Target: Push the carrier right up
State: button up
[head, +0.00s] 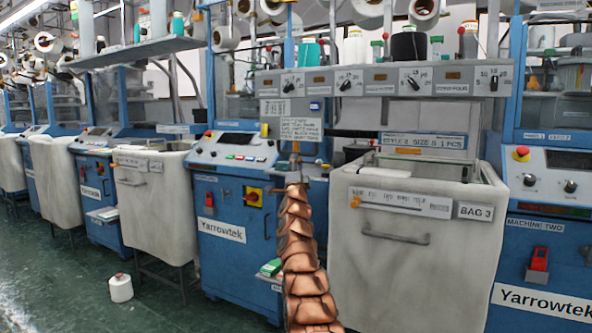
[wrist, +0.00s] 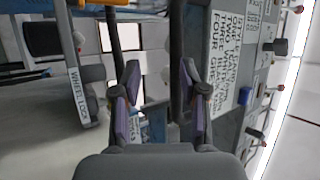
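My gripper (wrist: 160,98) is open in the wrist view, its two purple-padded fingers apart. A dark bar (wrist: 177,45) runs lengthwise in the picture near the right finger; I cannot tell whether they touch. No part is labelled as the carrier, and I cannot tell for sure which one it is. In the head view my copper-coloured arm rises to the front of the middle knitting machine, below its grey dial panel (head: 318,83). The gripper's tip is too small and cluttered to make out there.
A white bin labelled BAG 3 (head: 400,270) stands right of my arm. A blue Yarrowtek cabinet (head: 235,195) is to its left. A printed notice (head: 300,127) hangs close to the gripper; it also shows in the wrist view (wrist: 222,62).

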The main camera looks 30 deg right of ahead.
jog(key=shift+b+v, duration=0.85)
jog(key=shift+b, duration=1.25)
jog(key=shift+s+a+f+b, duration=0.25)
jog(key=shift+s+f+b, duration=0.05)
jog(key=shift+b, duration=0.85)
jog(key=shift+s+a+f+b, duration=0.2)
jog(key=shift+s+b, duration=0.25)
jog(key=shift+b, duration=0.75)
jog(key=shift+s+a+f+b, duration=0.25)
jog(key=shift+s+b, duration=0.05)
jog(key=shift+b, duration=0.6)
jog(key=b+v, duration=0.1)
jog(key=b, duration=0.2)
jog(key=shift+s+a+f, duration=0.15)
jog(key=shift+s+a, duration=0.05)
